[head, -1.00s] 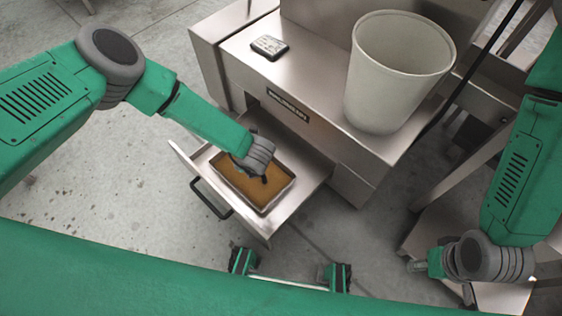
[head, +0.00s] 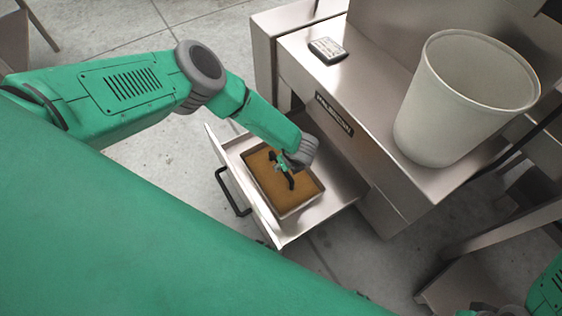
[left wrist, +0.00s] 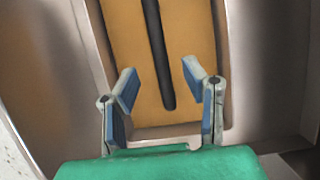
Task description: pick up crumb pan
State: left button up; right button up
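The crumb pan (head: 303,208) is a shallow rectangular metal pan with brown contents, lying in the pulled-out drawer (head: 335,195). In the left wrist view the pan (left wrist: 224,60) fills the middle, and a dark bar with a rounded end (left wrist: 157,55) runs lengthwise over the brown area. My left gripper (head: 284,174) is over the pan. In the left wrist view the gripper (left wrist: 160,76) is open, its two blue-padded fingers apart on either side of the bar's line, with nothing held. Its height above the bar is hard to tell. My right gripper is out of view.
The drawer has a black front handle (head: 231,192). On the steel machine (head: 375,130) above it stand a large pale bin (head: 455,110) and a small dark box with a light top (head: 327,50). Concrete floor is open to the left.

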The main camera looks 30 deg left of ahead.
pick_arm(q)
jog(key=b+x, duration=0.3)
jog(key=x, duration=0.1)
jog(key=shift+w+a+f, duration=0.1)
jog(key=shift+w+f, duration=0.05)
jog(key=shift+f, duration=0.2)
jog(key=shift+a, duration=0.2)
jog(key=shift+d, duration=0.15)
jog(key=shift+f, duration=0.2)
jog(key=shift+w, duration=0.1)
grip_shut()
